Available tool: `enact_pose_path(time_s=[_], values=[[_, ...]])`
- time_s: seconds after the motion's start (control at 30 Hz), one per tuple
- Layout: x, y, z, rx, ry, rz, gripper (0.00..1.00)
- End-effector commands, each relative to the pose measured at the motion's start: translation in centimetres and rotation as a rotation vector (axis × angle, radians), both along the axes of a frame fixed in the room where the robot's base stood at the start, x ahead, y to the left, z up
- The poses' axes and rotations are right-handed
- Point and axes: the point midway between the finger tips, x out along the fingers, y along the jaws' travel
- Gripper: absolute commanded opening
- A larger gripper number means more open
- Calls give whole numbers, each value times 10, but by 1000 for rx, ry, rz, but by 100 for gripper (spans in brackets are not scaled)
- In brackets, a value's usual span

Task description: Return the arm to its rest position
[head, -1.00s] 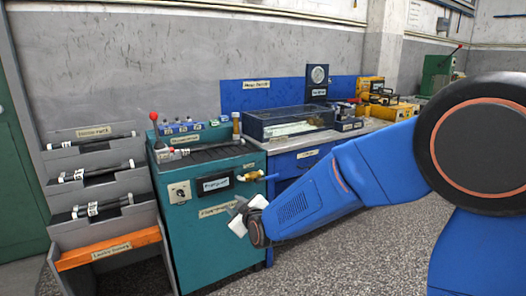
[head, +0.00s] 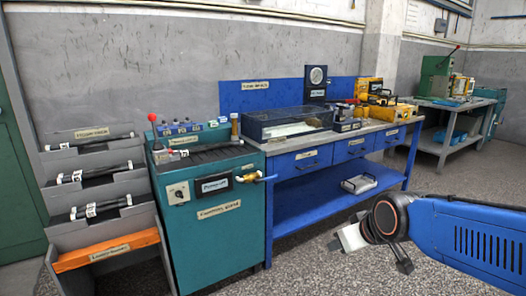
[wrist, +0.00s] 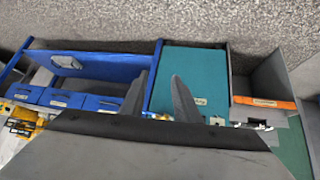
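My blue arm (head: 480,240) reaches in from the right edge of the head view, low over the speckled floor. My gripper (head: 373,254) is at its left end, in front of the blue workbench and apart from it. In the wrist view, the two dark fingers of my gripper (wrist: 159,77) stand apart with nothing between them. The gripper is open and empty.
A teal machine cabinet (head: 225,235) with a yellow-handled valve stands left of the blue workbench (head: 325,200). A grey rack (head: 95,170) holding dark rods is at far left. A grey table (head: 440,145) stands back right. The floor before the workbench is clear.

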Motion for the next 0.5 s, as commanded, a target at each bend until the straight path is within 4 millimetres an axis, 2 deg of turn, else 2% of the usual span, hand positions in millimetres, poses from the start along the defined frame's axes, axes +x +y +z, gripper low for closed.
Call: enact_pose_path(time_s=[0.1, 0.3, 0.4, 0.5], values=[[-42, -28, -3, 9, 69, -86, 29], [-112, -64, -14, 21, 191, -227, 29], [-139, -74, -19, 26, 235, -283, 29], [-158, -81, -22, 27, 268, -322, 29]])
